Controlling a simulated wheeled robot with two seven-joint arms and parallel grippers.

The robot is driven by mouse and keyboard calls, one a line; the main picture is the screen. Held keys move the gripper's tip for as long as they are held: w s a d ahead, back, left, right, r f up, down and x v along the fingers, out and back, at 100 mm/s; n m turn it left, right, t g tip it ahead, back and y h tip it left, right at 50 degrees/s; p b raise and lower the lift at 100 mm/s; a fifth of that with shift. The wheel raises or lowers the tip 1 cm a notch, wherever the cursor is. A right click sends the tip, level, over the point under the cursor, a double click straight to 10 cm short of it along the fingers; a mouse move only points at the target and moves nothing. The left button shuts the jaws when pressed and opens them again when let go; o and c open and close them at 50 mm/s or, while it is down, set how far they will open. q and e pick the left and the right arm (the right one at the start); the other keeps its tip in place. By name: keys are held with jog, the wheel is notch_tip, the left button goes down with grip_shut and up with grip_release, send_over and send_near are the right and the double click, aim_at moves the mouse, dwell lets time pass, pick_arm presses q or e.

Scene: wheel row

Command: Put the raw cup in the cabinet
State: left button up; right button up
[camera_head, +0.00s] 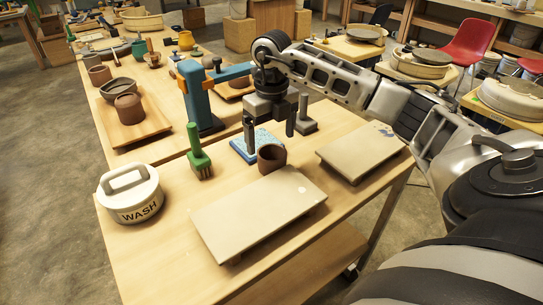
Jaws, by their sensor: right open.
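A small dark brown cup (271,160) stands upright on the near wooden table (170,270), beside a blue-and-white patterned tile. It looks like raw clay. My right gripper (270,143) points down just above and behind the cup in the head view. Its two dark fingers are apart, with nothing seen held between them. I cannot tell whether a finger touches the cup's rim. Another brown cup (128,109) stands on a wooden board further back at the left. I cannot make out a cabinet for certain. My left gripper is not in view.
Two pale slabs (258,212) (361,150) lie in front and right of the cup. A green brush (199,158), a blue upright tool (200,100) and a white WASH pot (130,194) stand to the left. A red chair (470,45) is at the back right.

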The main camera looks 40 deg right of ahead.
aim_at(272, 153)
jog(key=shift+f+p, duration=0.3)
jog(key=shift+f, duration=2.75)
jog(key=shift+r, duration=0.1)
jog(key=c, duration=1.3)
jog(key=shift+o, duration=0.2)
